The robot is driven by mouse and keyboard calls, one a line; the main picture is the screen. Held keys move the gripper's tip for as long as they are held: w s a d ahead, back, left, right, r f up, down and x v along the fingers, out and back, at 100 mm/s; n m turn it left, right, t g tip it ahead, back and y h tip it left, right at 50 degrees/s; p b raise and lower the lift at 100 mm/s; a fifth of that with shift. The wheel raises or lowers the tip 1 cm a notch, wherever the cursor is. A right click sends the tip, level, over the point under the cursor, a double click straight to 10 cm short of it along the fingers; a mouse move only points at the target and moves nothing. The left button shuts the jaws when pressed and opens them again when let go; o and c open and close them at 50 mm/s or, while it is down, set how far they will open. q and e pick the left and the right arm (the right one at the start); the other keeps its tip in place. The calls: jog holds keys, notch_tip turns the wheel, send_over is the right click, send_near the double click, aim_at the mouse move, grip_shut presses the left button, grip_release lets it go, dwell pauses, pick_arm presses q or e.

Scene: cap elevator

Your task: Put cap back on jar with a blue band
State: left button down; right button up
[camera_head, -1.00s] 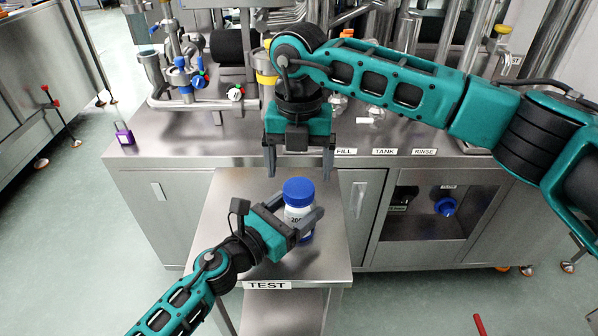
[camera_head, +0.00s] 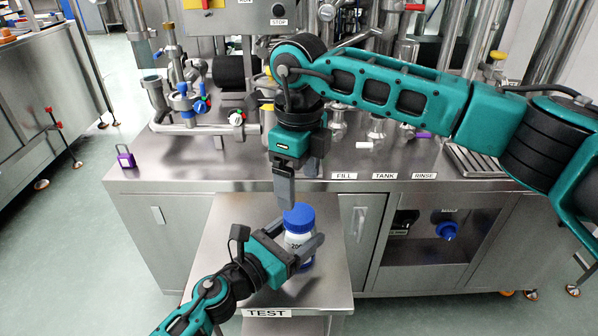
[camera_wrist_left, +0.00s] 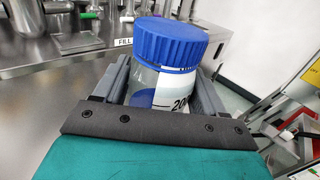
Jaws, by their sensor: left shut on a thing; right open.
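A clear jar (camera_head: 298,243) with a white label stands upright on the small metal table marked TEST. A blue ribbed cap (camera_head: 299,216) sits on top of it. My left gripper (camera_head: 305,252) is shut around the jar's body from the left. In the left wrist view the jar (camera_wrist_left: 165,88) is between the fingers, below the cap (camera_wrist_left: 170,42); blue shows on its lower part. My right gripper (camera_head: 290,188) is open and empty, pointing down just above and slightly left of the cap. One finger hides most of the other.
The TEST table (camera_head: 225,225) is otherwise bare. Behind it is a steel counter (camera_head: 225,172) with pipes, valves and FILL, TANK and RINSE labels. A purple padlock-like item (camera_head: 125,157) stands at its left. Another blue round part (camera_head: 447,230) is in the cabinet opening at right.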

aim_at(299, 213)
jog(key=n, duration=0.2)
jog(key=r+n, duration=0.1)
jog(key=n, duration=0.2)
jog(key=shift+f, duration=0.1)
jog(key=shift+f, duration=3.95)
jog(key=shift+c, duration=0.2)
jog(key=c, duration=1)
jog(key=o, duration=1.2)
jog(key=shift+c, duration=0.2)
jog(key=shift+r, duration=0.15)
notch_tip(299, 213, up, 12)
